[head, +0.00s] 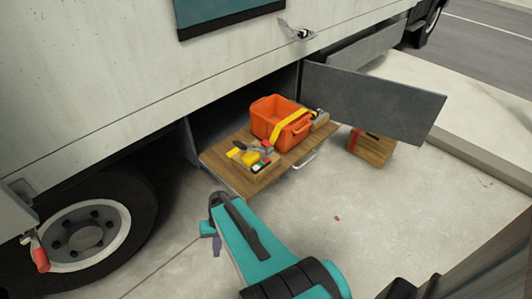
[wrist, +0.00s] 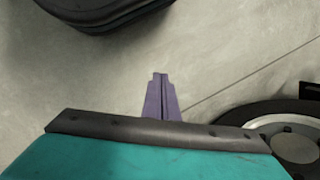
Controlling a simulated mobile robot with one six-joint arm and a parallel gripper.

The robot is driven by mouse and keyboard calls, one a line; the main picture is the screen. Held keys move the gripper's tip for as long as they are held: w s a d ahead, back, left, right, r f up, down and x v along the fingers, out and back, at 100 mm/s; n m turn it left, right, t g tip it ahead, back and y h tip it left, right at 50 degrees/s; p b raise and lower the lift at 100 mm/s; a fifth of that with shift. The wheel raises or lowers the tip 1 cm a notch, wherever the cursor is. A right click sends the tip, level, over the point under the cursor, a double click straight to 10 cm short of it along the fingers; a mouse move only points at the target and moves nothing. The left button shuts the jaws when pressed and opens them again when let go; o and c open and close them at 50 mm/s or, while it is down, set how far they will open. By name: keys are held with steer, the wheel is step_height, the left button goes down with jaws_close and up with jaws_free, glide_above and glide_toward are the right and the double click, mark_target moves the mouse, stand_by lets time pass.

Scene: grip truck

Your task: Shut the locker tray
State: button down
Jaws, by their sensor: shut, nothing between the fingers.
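The locker tray (head: 249,184) is a wooden board pulled out of the open locker in the truck's side, with a pale metal handle (head: 304,160) on its front edge. On it sit an orange crate (head: 268,118) with a yellow strap and several small yellow, red and green items (head: 249,157). My gripper (head: 217,250) hangs low, in front of and left of the tray, apart from it. In the wrist view, the purple fingers (wrist: 160,78) are together and empty over bare concrete. The tray is not visible in the wrist view.
The grey locker door (head: 375,103) stands open to the right. A wooden box (head: 371,147) stands on the ground below it. A truck wheel (head: 88,230) is at the left and also shows in the wrist view (wrist: 292,142). The concrete (head: 370,220) in front of the tray is mostly clear.

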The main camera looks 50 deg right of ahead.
steer(key=w+d+r+m+t+b, duration=0.1)
steer(key=w+d+r+m+t, duration=0.3)
steer(key=d, duration=0.6)
steer(key=w+d+r+m+t+b, duration=0.2)
steer(key=d+r, duration=0.3)
steer(key=d, duration=0.4)
steer(key=s+d+r+m+t+h+b, duration=0.1)
steer(key=s+d+r+m+t+h, duration=0.1)
steer(key=d+r, duration=0.5)
steer(key=s+d+r+m+t+h+b, duration=0.1)
steer(key=s+d+r+m, duration=0.3)
steer(key=d, duration=1.1)
step_height(320, 180, up, 3)
steer(key=shift+s+r+t+h, duration=0.15)
steer(key=shift+s+t+h, duration=0.3)
steer(key=shift+t, duration=0.25)
steer(key=shift+w, duration=0.1)
steer(key=shift+w+r+x, duration=0.3)
steer(key=shift+r+x, duration=0.05)
steer(key=shift+x, duration=1.8)
steer(key=shift+w+r+x, duration=0.3)
steer(key=shift+x, duration=1.85)
steer(key=shift+w+r+x, duration=0.3)
steer(key=shift+r+x, duration=0.05)
steer(key=shift+x, duration=1.75)
